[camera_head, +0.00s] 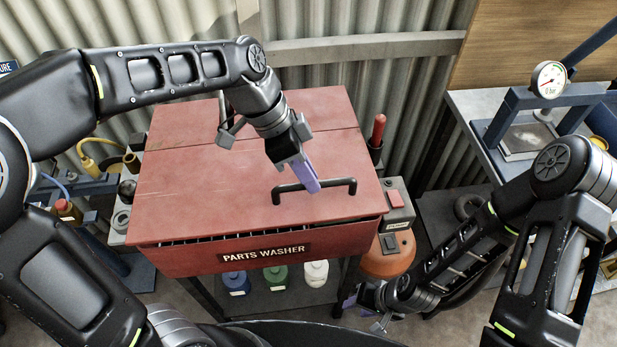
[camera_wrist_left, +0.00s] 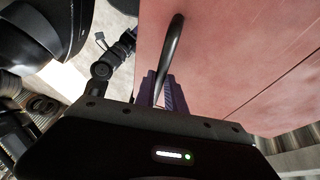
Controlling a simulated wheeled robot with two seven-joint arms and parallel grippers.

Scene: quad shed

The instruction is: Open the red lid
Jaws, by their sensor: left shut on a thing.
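The red lid (camera_head: 200,190) covers the parts washer and lies about flat, with a narrow dark gap along its front edge. A black bar handle (camera_head: 335,184) stands on its front right part. My left gripper (camera_head: 311,186) reaches down from above and is shut on the handle near its middle. In the left wrist view the handle (camera_wrist_left: 176,45) runs between the purple fingers (camera_wrist_left: 163,92), over the red lid (camera_wrist_left: 235,60). My right gripper (camera_head: 372,308) hangs low right of the washer, partly hidden by my own arm; its finger gap is unclear.
The washer's front panel (camera_head: 262,252) has bottles (camera_head: 277,277) on a shelf below. A control box (camera_head: 397,215) and an orange container (camera_head: 388,260) stand at its right. A press with a gauge (camera_head: 548,79) is on the right bench. A corrugated wall (camera_head: 340,75) stands behind.

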